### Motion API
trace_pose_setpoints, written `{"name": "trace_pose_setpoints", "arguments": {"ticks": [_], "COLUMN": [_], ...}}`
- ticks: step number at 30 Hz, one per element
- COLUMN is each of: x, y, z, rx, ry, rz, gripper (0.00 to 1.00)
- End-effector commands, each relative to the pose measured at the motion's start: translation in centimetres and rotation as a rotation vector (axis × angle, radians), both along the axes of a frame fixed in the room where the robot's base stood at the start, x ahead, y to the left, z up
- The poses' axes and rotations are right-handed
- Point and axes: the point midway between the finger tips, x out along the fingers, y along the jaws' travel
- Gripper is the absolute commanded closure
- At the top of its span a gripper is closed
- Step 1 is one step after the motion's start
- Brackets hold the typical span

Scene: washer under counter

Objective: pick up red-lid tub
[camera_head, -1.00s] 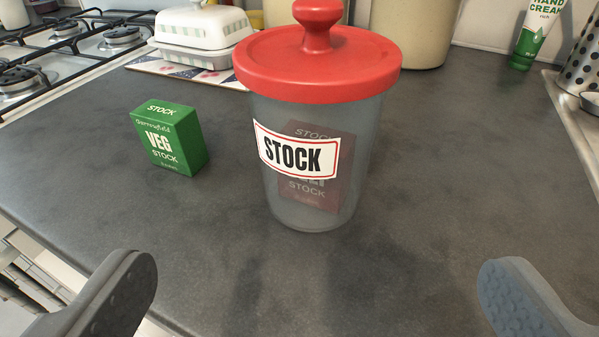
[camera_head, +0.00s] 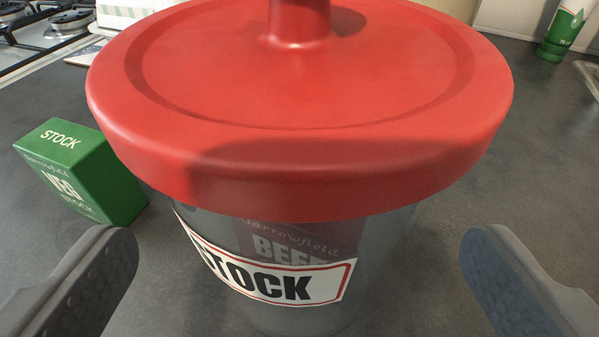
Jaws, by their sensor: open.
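The red-lid tub (camera_head: 300,150) stands upright on the counter and fills the middle of the view. Its wide red lid has a knob on top, cut off by the upper edge. Its clear body carries a white STOCK label (camera_head: 270,284), and a dark red box with the word BEEF shows inside. The tub's base is out of view. My gripper (camera_head: 298,262) is open, with one grey finger at lower left and one at lower right. The tub's body lies between and ahead of the fingers, with a gap visible on each side.
A green veg stock box (camera_head: 85,175) stands on the grey counter (camera_head: 490,200) just left of the tub, close to the lid's edge. A gas hob (camera_head: 60,25) is at far left. A green-and-white tube (camera_head: 563,32) stands at far right. Counter to the right is clear.

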Motion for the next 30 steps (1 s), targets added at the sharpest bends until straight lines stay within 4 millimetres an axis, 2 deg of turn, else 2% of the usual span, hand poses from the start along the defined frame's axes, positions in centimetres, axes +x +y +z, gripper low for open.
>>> {"name": "trace_pose_setpoints", "arguments": {"ticks": [3, 8, 16, 17, 21, 24, 30], "x": [1.6, 3.2, 3.5, 3.5, 3.5, 3.5, 3.5], "y": [0.2, 0.3, 0.3, 0.3, 0.3, 0.3, 0.2], "z": [-0.9, -1.1, -1.1, -1.1, -1.2, -1.1, -1.1], "rx": [0.000, -0.001, 0.000, 0.000, 0.000, 0.000, 0.000], "ry": [0.002, -0.002, 0.000, 0.001, 0.001, 0.000, 0.000], "rz": [0.001, -0.001, -0.001, -0.001, -0.001, -0.001, -0.001], "gripper": [0.03, 0.03, 0.03, 0.08, 0.47, 0.72, 0.72]}}
